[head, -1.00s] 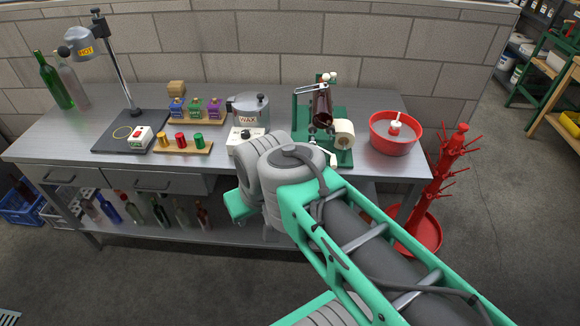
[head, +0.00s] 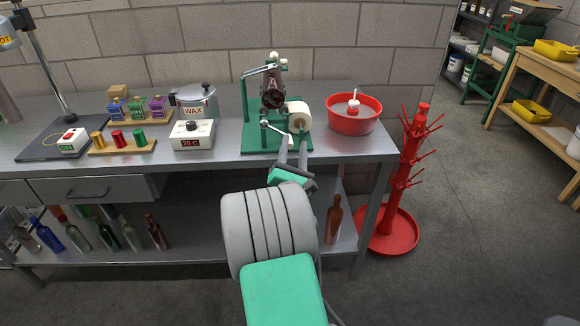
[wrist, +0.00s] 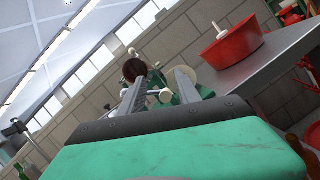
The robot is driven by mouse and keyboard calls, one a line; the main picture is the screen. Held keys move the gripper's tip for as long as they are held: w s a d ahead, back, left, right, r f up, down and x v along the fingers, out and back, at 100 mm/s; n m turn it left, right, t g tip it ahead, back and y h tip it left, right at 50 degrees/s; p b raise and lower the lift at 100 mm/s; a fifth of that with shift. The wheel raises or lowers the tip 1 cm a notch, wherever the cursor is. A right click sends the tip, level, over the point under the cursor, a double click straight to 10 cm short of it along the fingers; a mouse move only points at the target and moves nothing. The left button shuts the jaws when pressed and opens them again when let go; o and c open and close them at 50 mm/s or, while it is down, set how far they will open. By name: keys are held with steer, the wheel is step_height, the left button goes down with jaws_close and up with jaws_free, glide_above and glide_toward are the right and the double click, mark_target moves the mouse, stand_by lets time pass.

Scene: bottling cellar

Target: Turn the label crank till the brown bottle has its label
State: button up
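The green label machine (head: 255,142) stands at the bench's front edge. The brown bottle (head: 273,94) lies in its top, end toward me; its dark round end also shows in the wrist view (wrist: 134,68). No label shows on the part I can see. A white label roll (head: 299,117) is on the machine's right. The crank (head: 265,124) is at the machine's front; a pale knob (wrist: 166,96) shows between my fingers in the wrist view. My gripper (head: 293,143) is open at the machine's front edge, fingers apart. Whether they touch the knob I cannot tell.
A red tub (head: 352,118) stands right of the machine. The wax pot (head: 196,105) and its control box (head: 192,135) stand left. A red bottle tree (head: 408,165) is on the floor at right. Bottles stand on the lower shelf (head: 200,240).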

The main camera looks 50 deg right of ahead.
mark_target(291, 142)
step_height(291, 142, down, 5)
steer(key=s+a+n+t+y+b, duration=0.1)
steer(key=a+n+t, duration=0.15)
steer(key=n, duration=0.45)
steer(key=shift+n+t+y, duration=0.5)
steer(key=shift+n+t, duration=0.15)
steer(key=shift+n, duration=0.05)
steer(key=p+x, duration=0.2)
steer(key=x, duration=0.1)
steer(key=p+x, duration=0.2)
steer(key=x, duration=0.1)
steer(key=shift+d+r, duration=0.3)
steer(key=shift+r, duration=0.1)
steer(key=shift+w+d+p, duration=0.45)
steer(key=shift+c, duration=0.5)
steer(key=c, duration=0.7)
jaws_close()
steer(key=shift+s+f, duration=0.1)
